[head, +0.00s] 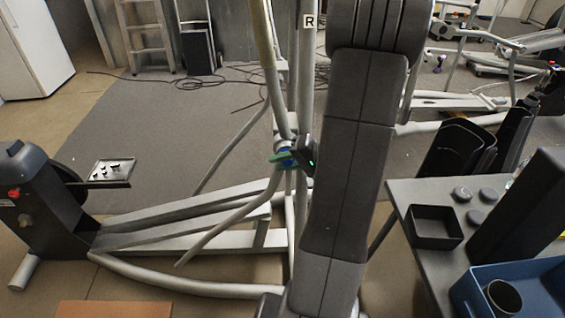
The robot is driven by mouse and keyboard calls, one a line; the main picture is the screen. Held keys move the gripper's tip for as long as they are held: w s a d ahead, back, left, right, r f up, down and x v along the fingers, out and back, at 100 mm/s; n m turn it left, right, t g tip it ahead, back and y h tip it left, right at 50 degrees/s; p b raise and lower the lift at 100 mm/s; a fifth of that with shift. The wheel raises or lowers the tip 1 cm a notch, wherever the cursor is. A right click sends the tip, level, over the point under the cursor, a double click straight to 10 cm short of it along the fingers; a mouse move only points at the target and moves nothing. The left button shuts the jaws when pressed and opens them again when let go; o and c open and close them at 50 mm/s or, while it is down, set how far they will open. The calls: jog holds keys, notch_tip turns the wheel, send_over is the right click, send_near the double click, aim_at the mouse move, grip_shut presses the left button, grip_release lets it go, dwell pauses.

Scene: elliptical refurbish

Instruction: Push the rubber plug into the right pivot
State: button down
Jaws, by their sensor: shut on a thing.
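My gripper (287,157) is at the pivot joint (283,147) on the elliptical's post, level with the middle of the picture. It comes in from the right, partly behind my own dark arm. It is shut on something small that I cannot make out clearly. Green and blue parts show at its tip, against the joint; I cannot tell which of them belong to the gripper. The rubber plug cannot be told apart there, nor whether it touches the pivot. A white label marked R (309,20) is on the upright above.
The elliptical's grey lower rails (185,222) spread left and low. A small tray (111,170) stands at left. The mat behind is mostly clear.

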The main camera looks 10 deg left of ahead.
jog(key=shift+w+a, duration=0.1)
jog(key=shift+w, duration=0.3)
dwell(0.3)
jog(key=c, duration=1.1)
grip_release()
jog(key=shift+c, duration=0.2)
jog(key=b+v, duration=0.2)
jog(key=v, duration=1.1)
jog(key=shift+d+r, duration=0.2)
jog(key=shift+d, duration=0.15)
jog(key=shift+s, duration=0.1)
